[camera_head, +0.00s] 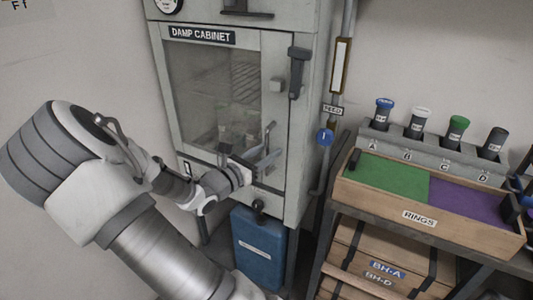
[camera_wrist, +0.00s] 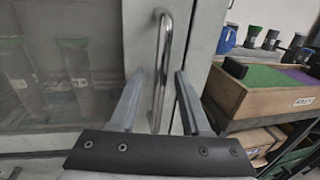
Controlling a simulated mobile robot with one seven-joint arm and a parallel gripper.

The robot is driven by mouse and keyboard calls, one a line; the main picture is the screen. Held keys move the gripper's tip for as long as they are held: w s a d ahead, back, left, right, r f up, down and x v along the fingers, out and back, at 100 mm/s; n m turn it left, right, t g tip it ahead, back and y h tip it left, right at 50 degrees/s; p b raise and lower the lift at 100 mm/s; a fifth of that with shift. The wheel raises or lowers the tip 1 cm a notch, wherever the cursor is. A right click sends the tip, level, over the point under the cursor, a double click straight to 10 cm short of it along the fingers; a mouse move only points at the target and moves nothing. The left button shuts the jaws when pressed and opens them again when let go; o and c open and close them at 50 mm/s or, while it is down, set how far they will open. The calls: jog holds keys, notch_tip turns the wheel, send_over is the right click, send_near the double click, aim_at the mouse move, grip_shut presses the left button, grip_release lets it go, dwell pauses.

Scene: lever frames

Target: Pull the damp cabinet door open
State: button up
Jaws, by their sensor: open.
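The damp cabinet (camera_head: 276,150) is grey, with a windowed door (camera_head: 178,113) under a "DAMP CABINET" label. The door looks shut. Its upright metal bar handle (camera_head: 269,133) is at the door's lower right. In the wrist view the handle (camera_wrist: 163,60) runs down between the two fingers of my gripper (camera_wrist: 156,100). The fingers stand apart on either side of it, with a gap visible; whether one touches it I cannot tell. In the head view my gripper (camera_head: 264,165) is at the handle's lower part. A dark latch lever (camera_head: 296,72) hangs on the frame right of the door.
A wooden "RINGS" box (camera_head: 420,217) with green and purple sections stands on a shelf to the right, before a rack of capped containers (camera_head: 420,150). A blue container (camera_head: 258,248) sits below the cabinet. A pipe (camera_head: 331,130) runs beside the cabinet's right side.

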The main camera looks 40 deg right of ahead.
grip_shut()
dwell(1.4)
